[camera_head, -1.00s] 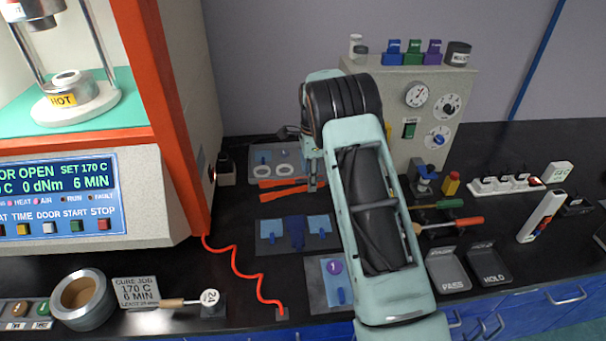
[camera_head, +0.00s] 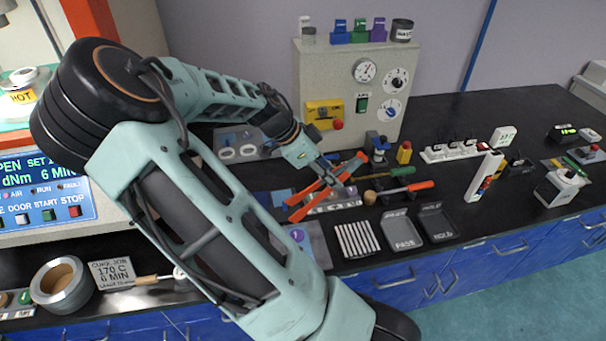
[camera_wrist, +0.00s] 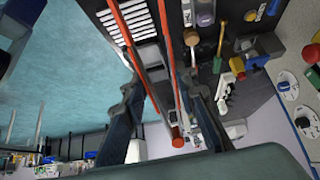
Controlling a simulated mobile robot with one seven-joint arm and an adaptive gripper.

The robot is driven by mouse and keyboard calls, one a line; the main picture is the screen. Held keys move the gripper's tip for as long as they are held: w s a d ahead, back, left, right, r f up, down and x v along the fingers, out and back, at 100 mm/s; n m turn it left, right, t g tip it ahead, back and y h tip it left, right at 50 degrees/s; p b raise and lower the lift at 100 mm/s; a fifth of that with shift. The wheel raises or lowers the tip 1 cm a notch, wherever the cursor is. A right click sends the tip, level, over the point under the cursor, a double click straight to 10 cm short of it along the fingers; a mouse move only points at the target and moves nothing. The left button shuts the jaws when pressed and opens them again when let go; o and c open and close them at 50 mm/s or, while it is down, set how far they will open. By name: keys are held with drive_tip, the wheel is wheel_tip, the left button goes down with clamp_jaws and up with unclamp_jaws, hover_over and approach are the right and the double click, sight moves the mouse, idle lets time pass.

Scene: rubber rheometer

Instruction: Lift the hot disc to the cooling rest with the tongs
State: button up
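My gripper (camera_head: 325,178) is shut on the red-orange tongs (camera_head: 345,171) and holds them in front of the grey gauge box. In the wrist view my gripper's dark fingers (camera_wrist: 161,82) stand on either side of the tongs (camera_wrist: 173,75), whose long arms point away from the palm. A pale round piece (camera_head: 24,74) sits over a yellow HOT label at the far left, in the open rheometer, apart from the tongs. A white ribbed rack (camera_head: 357,240) lies on the front of the bench, possibly the cooling rest. It also shows in the wrist view (camera_wrist: 125,30). No disc is visible in the tongs.
The gauge box (camera_head: 340,75) stands behind the tongs. PASS (camera_head: 402,233) and HOLD (camera_head: 437,224) trays lie right of the rack, with screwdrivers behind. The rheometer display (camera_head: 45,190) is at left. My arm hides much of the middle bench.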

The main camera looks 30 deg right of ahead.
sight(342, 175)
drive_tip(key=shift+s+d+r, duration=0.2)
drive_tip(key=shift+s+r, duration=0.25)
drive_tip(key=shift+s, duration=0.3)
drive_tip(key=shift+f, duration=0.1)
wheel_tip(342, 175, down, 10)
drive_tip(key=b, duration=0.8)
clamp_jaws()
wheel_tip(342, 175, up, 12)
drive_tip(key=p, duration=1)
